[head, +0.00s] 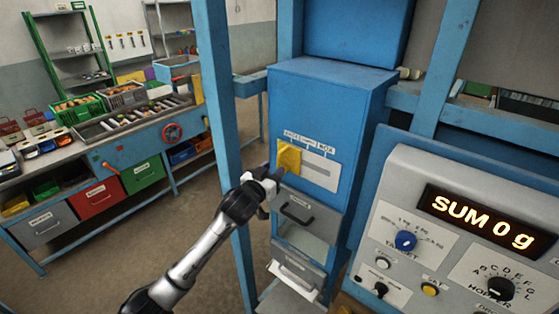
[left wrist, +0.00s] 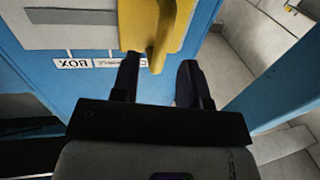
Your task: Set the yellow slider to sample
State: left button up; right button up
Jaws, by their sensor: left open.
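The yellow slider (head: 289,157) sits at the left end of a white slot plate (head: 321,173) on the front of a blue cabinet (head: 325,110). Small labels stand above the slot; the right one reads BOX, the others are too small to read surely. My left gripper (head: 268,178) is at the slider's lower left in the head view. In the left wrist view the yellow slider (left wrist: 170,25) has its narrow tab between the two open fingers (left wrist: 160,80). I cannot tell whether a finger touches it. My right gripper is not in view.
Below the slot are a grey drawer with a dark handle (head: 296,211) and a lower tray (head: 297,272). A blue post (head: 222,120) stands left of the cabinet. A control panel (head: 400,170) with knobs and a display reading SUM 0 g is at right.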

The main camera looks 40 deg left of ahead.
aim_at(278, 165)
pick_arm(q)
jog(key=shift+w+a+p, duration=0.2)
jog(key=shift+w+p, duration=0.05)
jog(key=shift+w, duration=0.9)
jog(key=shift+w+a+p, duration=0.2)
jog(key=shift+w, duration=0.9)
grip_shut()
